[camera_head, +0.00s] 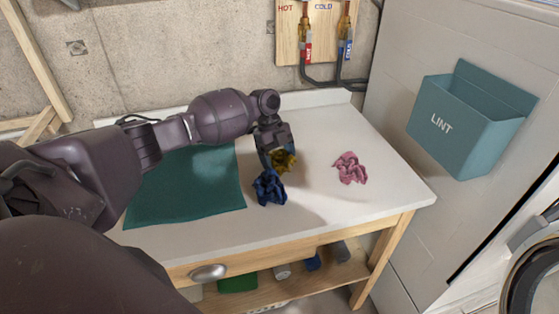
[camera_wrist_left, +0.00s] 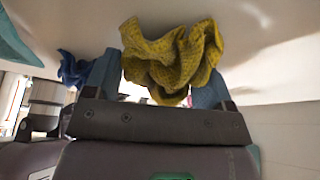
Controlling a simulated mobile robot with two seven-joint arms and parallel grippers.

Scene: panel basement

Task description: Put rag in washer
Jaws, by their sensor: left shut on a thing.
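My left gripper (camera_head: 275,155) is shut on a crumpled yellow rag (camera_head: 284,160), over the white table top in the head view. In the left wrist view the yellow rag (camera_wrist_left: 172,58) sits between the fingers of the left gripper (camera_wrist_left: 160,85). A crumpled blue rag (camera_head: 269,188) lies on the table just in front of the gripper; it also shows at the left of the wrist view (camera_wrist_left: 75,68). A crumpled pink rag (camera_head: 350,168) lies to the right, apart from the others. Part of the washer's round door (camera_head: 530,275) shows at the lower right edge. My right gripper is not in view.
A green mat (camera_head: 185,188) covers the left of the table (camera_head: 310,205). A teal LINT bin (camera_head: 462,125) sticks out from the white panel at right. Hot and cold valves (camera_head: 325,40) are on the back wall. A shelf (camera_head: 300,285) with items lies below.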

